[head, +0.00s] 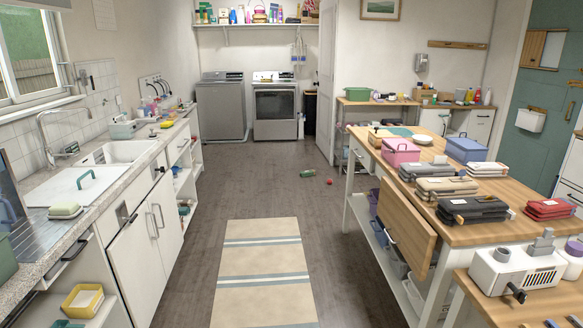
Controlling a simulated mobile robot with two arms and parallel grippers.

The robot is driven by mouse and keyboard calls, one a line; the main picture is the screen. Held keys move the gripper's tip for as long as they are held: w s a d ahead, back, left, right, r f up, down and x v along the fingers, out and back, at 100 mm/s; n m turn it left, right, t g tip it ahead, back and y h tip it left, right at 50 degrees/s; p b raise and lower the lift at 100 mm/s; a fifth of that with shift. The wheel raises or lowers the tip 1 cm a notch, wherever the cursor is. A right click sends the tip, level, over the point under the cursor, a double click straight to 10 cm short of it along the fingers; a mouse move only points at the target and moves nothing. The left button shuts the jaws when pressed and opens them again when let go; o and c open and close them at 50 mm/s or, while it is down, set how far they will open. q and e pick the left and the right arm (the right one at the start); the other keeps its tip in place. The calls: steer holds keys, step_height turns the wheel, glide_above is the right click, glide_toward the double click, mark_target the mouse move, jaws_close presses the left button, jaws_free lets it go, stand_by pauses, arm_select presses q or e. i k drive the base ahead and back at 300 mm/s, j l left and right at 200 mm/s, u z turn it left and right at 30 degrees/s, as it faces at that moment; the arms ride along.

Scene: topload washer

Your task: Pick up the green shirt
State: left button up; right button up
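I cannot make out a green shirt for certain. A small green item (307,173) lies on the floor in the middle distance; it looks more like a bottle than cloth. A flat teal-green piece (402,131) lies at the far end of the wooden island; I cannot tell if it is cloth. The grey top-load washer (222,108) stands at the back wall with its lid apparently shut. Its inside is hidden. Neither of my grippers shows in the head view.
The wooden island (500,232) on the right bears bins and folded dark, beige and red items. A drawer-like panel (402,222) juts from its left side. The sink counter (105,196) runs along the left. A red ball (329,182) is on the floor.

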mark_target(312, 172)
steer(key=i, duration=4.35)
